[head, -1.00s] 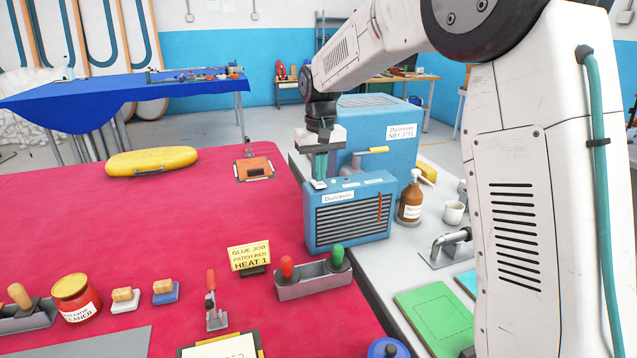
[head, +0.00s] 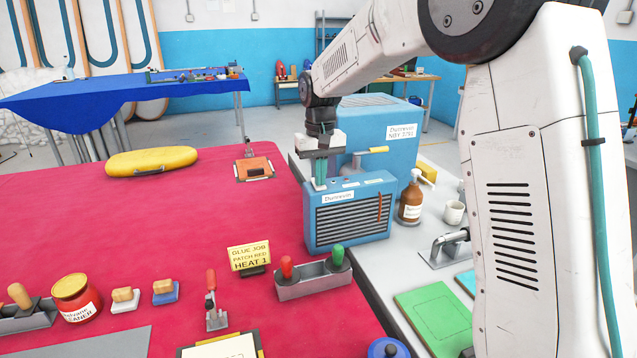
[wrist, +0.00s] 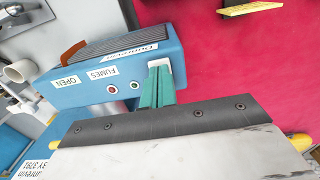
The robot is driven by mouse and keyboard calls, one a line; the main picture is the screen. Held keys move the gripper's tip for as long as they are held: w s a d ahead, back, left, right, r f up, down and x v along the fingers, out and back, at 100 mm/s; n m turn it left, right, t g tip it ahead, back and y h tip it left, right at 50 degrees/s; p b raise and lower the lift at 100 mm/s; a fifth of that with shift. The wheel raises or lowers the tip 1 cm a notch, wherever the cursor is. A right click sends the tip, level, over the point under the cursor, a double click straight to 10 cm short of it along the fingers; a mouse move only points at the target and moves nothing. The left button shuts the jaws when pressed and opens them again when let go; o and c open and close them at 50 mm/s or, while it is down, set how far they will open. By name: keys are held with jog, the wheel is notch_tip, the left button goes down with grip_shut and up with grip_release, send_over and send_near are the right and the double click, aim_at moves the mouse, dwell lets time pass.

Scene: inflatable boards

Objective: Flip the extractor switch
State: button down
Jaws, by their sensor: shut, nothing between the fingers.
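The blue extractor box (head: 352,214) with a dark louvred front stands at the right edge of the red table, and its top shows in the wrist view (wrist: 88,78). A white switch plate (wrist: 154,66) sits at one end of its top, partly hidden by my fingers. My gripper (head: 320,182) points down at that plate, its green fingers shut and empty. The fingertips (wrist: 157,72) appear at or just over the plate; I cannot tell whether they touch it. The switch lever itself is hidden behind them.
A larger blue unit (head: 380,125) stands behind the box. A brown pump bottle (head: 411,198) and white cup (head: 453,212) stand to the right. A grey holder (head: 314,280) with red and green handles stands in front. The red table's middle (head: 150,220) is clear.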

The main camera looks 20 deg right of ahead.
notch_tip(320, 180, up, 7)
dwell(0.7)
dwell(0.3)
jog(key=shift+s+f, duration=0.15)
jog(key=shift+f, duration=0.2)
jog(key=s+d+f, duration=0.1)
jog(key=s, duration=1.9)
jog(key=s+d+f+t, duration=0.1)
jog(key=s+d, duration=0.1)
jog(key=s, duration=1.7)
jog(key=shift+s+f, duration=0.2)
jog(key=shift+s, duration=0.15)
